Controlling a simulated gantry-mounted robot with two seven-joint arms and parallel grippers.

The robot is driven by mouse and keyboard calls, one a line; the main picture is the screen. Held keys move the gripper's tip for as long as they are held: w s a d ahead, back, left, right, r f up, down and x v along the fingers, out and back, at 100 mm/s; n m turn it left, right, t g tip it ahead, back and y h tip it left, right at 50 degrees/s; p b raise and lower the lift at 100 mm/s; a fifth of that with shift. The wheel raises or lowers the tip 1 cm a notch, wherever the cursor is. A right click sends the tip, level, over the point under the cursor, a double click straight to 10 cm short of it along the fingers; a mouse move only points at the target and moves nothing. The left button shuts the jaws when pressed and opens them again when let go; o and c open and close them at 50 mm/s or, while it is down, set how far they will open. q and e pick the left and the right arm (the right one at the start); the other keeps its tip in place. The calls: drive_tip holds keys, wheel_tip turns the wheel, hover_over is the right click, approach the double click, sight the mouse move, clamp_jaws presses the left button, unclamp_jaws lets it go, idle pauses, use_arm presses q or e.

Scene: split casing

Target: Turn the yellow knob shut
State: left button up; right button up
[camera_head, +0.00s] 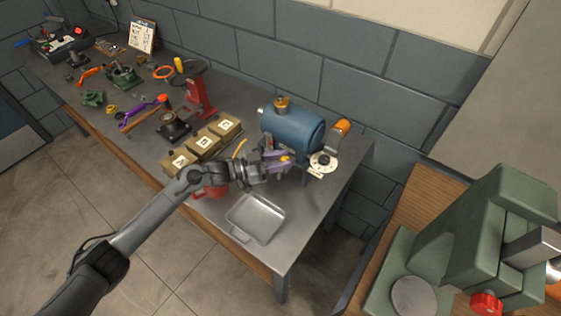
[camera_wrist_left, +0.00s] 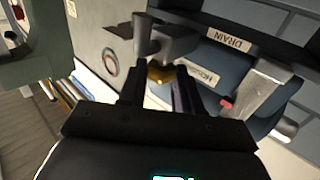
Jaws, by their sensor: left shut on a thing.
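A blue tank (camera_head: 292,132) lies on the bench near its right end. In the left wrist view it carries a "DRAIN" label (camera_wrist_left: 228,40) and a second label. The yellow knob (camera_head: 285,158) is low on the tank's front, and it shows in the left wrist view (camera_wrist_left: 158,73) below a grey metal fitting (camera_wrist_left: 165,38). My left gripper (camera_head: 279,160) reaches in from the left and is shut on the knob, one finger on each side. The fingers hide much of the knob, so its angle is hard to tell. My right gripper is not in view.
A round dial (camera_head: 323,163) with an orange-tipped lever stands right of the tank. A metal tray (camera_head: 257,218) lies in front. Lettered boxes (camera_head: 204,145) and a red stand (camera_head: 200,98) are to the left. A green machine (camera_head: 500,240) stands at the lower right.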

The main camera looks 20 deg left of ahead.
use_arm(q)
drive_tip(key=o, duration=1)
drive_tip(key=shift+o, duration=0.2)
drive_tip(key=v, duration=1)
drive_tip(key=shift+s+a, duration=0.25)
drive_tip(key=shift+a, duration=0.05)
